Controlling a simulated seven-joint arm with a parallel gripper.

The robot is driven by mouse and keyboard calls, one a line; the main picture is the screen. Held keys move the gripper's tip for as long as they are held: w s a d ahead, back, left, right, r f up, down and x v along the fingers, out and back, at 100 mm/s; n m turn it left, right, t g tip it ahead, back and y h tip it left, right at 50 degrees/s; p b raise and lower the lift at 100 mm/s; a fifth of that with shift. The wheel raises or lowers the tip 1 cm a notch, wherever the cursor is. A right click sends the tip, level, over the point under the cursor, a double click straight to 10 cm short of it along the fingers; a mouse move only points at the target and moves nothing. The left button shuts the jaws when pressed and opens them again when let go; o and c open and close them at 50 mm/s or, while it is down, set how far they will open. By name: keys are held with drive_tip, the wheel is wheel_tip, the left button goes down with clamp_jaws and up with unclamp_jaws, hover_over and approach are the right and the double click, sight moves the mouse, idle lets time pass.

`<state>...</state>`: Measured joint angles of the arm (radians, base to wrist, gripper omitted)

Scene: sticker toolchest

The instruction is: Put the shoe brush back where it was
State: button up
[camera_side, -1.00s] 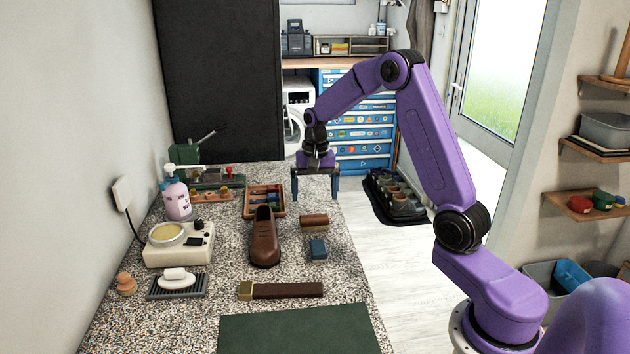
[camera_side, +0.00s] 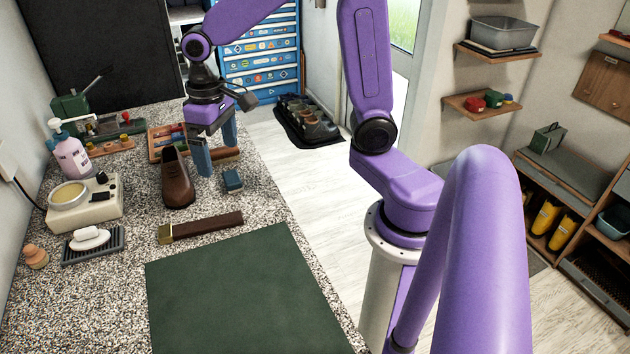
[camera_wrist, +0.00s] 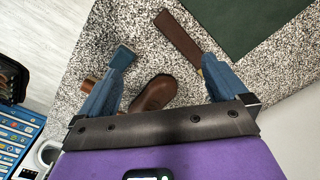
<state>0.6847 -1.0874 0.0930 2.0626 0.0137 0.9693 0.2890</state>
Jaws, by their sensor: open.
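The shoe brush, which I take to be the small brown wooden block (camera_side: 225,154), lies on the speckled counter right of the brown shoe (camera_side: 177,180). It is partly behind my fingers in the side view. In the wrist view the brush (camera_wrist: 90,84) is mostly hidden by the left finger. My gripper (camera_side: 217,160) is open and empty, above the counter near the shoe and brush. In the wrist view its fingers (camera_wrist: 165,72) point down at the counter, with the shoe (camera_wrist: 156,92) between them. Whether a finger touches anything I cannot tell.
A small blue block (camera_side: 232,180) lies just in front of the brush. A long brown bar with a brass end (camera_side: 205,227) and a green mat (camera_side: 240,290) lie nearer. A tray of small items (camera_side: 158,146) stands behind the shoe. The mat is bare.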

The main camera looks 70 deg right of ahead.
drive_tip(key=s+a+f+n, duration=0.1)
drive_tip(key=s+a+n, duration=0.1)
drive_tip(key=s+n, duration=0.9)
drive_tip(key=s, duration=1)
